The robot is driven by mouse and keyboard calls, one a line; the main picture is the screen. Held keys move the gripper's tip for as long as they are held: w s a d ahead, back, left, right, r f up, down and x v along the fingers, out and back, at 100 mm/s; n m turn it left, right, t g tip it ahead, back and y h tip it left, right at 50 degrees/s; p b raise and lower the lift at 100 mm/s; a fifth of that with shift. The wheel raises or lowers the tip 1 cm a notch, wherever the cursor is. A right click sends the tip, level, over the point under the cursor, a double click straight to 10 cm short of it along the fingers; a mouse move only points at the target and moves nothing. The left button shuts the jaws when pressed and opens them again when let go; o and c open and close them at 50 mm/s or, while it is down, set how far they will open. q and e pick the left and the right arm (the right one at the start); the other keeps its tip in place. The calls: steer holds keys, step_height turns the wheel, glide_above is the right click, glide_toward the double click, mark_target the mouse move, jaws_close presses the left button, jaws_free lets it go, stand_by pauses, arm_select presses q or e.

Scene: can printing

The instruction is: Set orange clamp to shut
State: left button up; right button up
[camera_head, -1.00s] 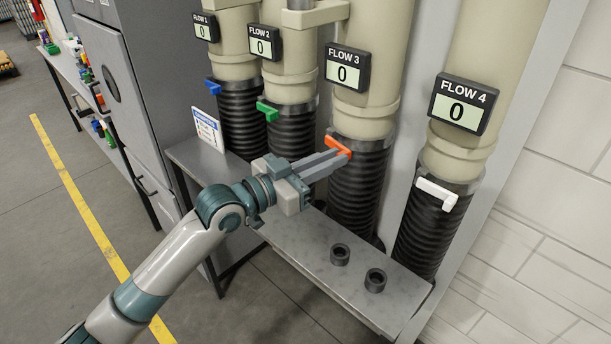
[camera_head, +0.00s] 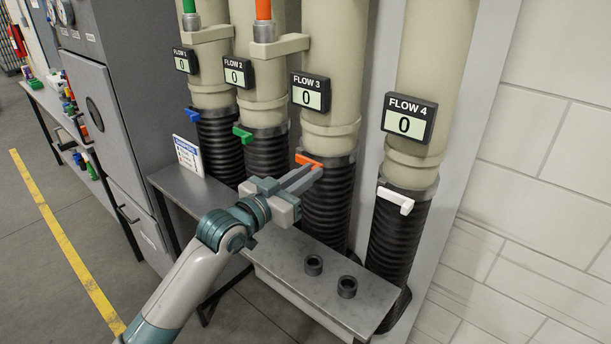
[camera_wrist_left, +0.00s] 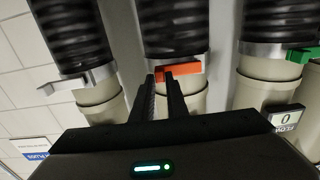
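The orange clamp (camera_head: 307,159) is a small lever at the collar below the FLOW 3 display (camera_head: 309,92), above a black ribbed hose. In the head view my left gripper (camera_head: 316,172) reaches it from the front left, with fingertips at the lever's right end. In the left wrist view, where the scene is upside down, the orange clamp (camera_wrist_left: 186,69) lies at the tips of my left gripper (camera_wrist_left: 160,77). A gap shows between the fingers, with a bit of orange in it. Whether they touch the lever is unclear. My right gripper is out of view.
A blue clamp (camera_head: 194,115), green clamp (camera_head: 243,134) and white clamp (camera_head: 395,200) sit on neighbouring pipes. A grey shelf (camera_head: 278,262) below carries two dark rings (camera_head: 314,265) and a small sign (camera_head: 188,155). Open floor lies to the left.

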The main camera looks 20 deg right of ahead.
arm_select(q)
steer(key=o, duration=0.3)
steer(key=shift+d, duration=0.1)
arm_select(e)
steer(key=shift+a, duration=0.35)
arm_select(q)
steer(key=b+v, duration=0.6)
steer(key=v, duration=1.1)
steer(key=shift+a, duration=0.25)
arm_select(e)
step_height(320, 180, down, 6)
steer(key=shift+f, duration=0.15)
arm_select(q)
steer(key=shift+f, duration=0.1)
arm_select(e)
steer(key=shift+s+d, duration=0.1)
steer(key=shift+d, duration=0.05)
